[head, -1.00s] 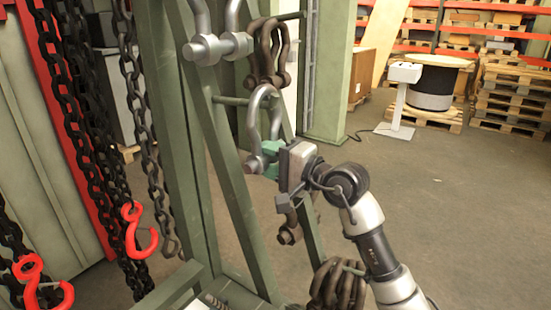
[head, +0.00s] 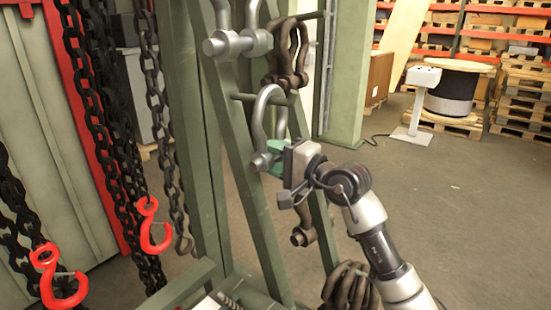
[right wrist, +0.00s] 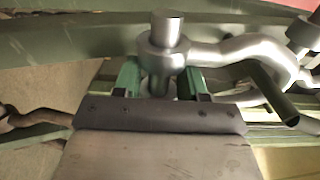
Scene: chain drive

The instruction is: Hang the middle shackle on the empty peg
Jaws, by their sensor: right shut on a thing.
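My right gripper (head: 277,155) has its green fingers shut on the pin end of a silver shackle (head: 257,122). The shackle hangs bow up beside a green peg (head: 243,97) on the green frame. In the right wrist view the pin (right wrist: 163,60) sits between the fingers, and the bow (right wrist: 225,50) runs right, next to a dark rod end (right wrist: 280,105). I cannot tell for sure whether the bow is around the peg or only beside it. Another silver shackle (head: 237,44) hangs above left. My left gripper is not in view.
Brown shackles (head: 288,65) hang on the upper peg, and another (head: 304,232) hangs below my gripper. Dark rusty links (head: 348,285) are lower down. Chains with red hooks (head: 152,230) hang at left.

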